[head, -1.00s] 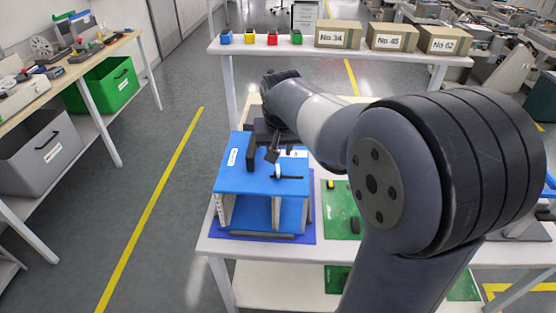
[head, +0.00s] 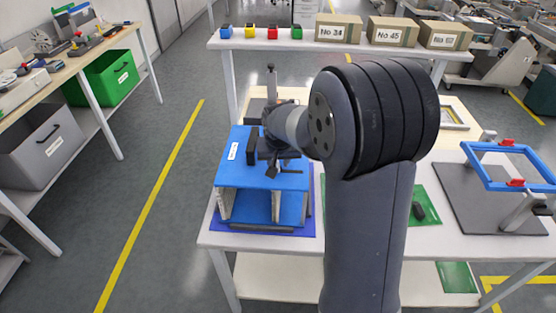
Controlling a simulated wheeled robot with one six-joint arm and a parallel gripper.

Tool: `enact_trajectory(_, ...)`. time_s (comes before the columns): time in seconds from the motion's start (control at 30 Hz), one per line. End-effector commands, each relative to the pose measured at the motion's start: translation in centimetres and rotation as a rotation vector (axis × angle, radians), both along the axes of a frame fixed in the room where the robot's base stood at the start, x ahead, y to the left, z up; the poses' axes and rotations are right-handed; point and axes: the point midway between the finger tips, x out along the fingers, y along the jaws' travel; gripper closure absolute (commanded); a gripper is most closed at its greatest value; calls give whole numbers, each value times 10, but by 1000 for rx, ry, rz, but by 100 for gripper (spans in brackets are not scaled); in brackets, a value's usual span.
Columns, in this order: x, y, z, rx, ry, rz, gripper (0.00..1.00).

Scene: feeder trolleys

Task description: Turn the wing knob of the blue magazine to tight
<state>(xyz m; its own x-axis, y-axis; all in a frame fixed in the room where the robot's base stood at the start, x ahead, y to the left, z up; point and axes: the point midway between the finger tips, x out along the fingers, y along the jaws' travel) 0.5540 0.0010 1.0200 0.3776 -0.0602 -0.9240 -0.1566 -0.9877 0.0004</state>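The blue magazine (head: 233,177) stands on a dark blue mat (head: 309,228) at the left of the white table. It has a blue top with a white label (head: 233,151), a blue base and pale posts between. My gripper (head: 273,168) is low over the right part of the magazine's top, pointing down. The wing knob is hidden behind my gripper and wrist. I cannot tell whether the fingers touch the knob or whether they are open or shut.
A blue frame with red clips (head: 515,182) stands on a grey plate at the right. A green mat (head: 428,210) with a small black part lies mid-table, partly behind my arm. Small coloured blocks and cartons (head: 338,28) line the back shelf.

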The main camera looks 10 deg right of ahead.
Motion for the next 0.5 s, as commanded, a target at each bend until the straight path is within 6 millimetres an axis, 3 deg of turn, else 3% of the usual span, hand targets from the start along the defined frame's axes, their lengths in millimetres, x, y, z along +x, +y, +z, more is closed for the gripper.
enact_trajectory(0.4, 0, 0, 0, 0, 0, 0, 100)
enact_trajectory(0.5, 0, 0, 1, 0, 0, 0, 100)
